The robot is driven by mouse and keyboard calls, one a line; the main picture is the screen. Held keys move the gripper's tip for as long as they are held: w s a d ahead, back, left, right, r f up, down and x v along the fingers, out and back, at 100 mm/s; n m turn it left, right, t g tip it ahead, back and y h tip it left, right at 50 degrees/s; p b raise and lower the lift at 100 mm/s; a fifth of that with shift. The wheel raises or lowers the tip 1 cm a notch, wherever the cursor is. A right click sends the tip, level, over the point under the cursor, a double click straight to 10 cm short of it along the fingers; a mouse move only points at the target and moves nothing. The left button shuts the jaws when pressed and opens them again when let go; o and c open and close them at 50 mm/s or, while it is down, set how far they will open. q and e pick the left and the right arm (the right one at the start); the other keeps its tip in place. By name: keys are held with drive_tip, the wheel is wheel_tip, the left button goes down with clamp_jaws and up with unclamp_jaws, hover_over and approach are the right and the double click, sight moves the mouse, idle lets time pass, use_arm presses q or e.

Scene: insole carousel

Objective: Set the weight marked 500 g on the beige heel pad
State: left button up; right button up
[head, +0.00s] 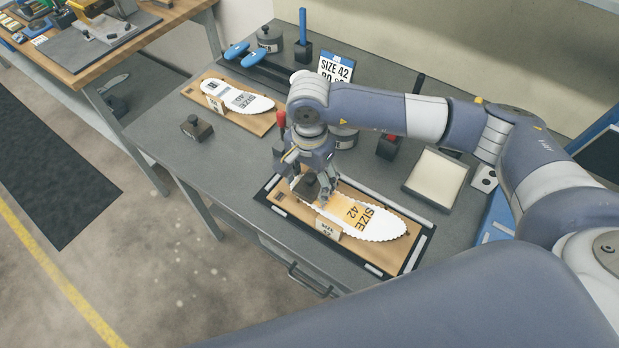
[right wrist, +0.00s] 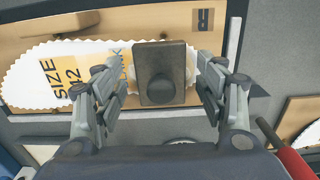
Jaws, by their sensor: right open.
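A dark block weight with a round knob (right wrist: 158,88) rests on the heel end of the white scalloped insole marked SIZE 42 (head: 384,222). It also shows in the head view (head: 307,187), partly behind the fingers. No mark can be read on it. My right gripper (head: 318,192) is low over the heel end. In the right wrist view its fingers (right wrist: 161,84) stand apart on both sides of the weight, with gaps. My left gripper is not in view.
The insole lies on a wooden board (head: 399,258) in a black frame. Another dark block weight (head: 196,127) stands on the grey table at left.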

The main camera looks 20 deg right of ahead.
sight(309, 179)
wheel_tip(309, 179, up, 12)
drive_tip(key=b, duration=0.3)
drive_tip(key=shift+f, duration=0.1)
idle(0.4)
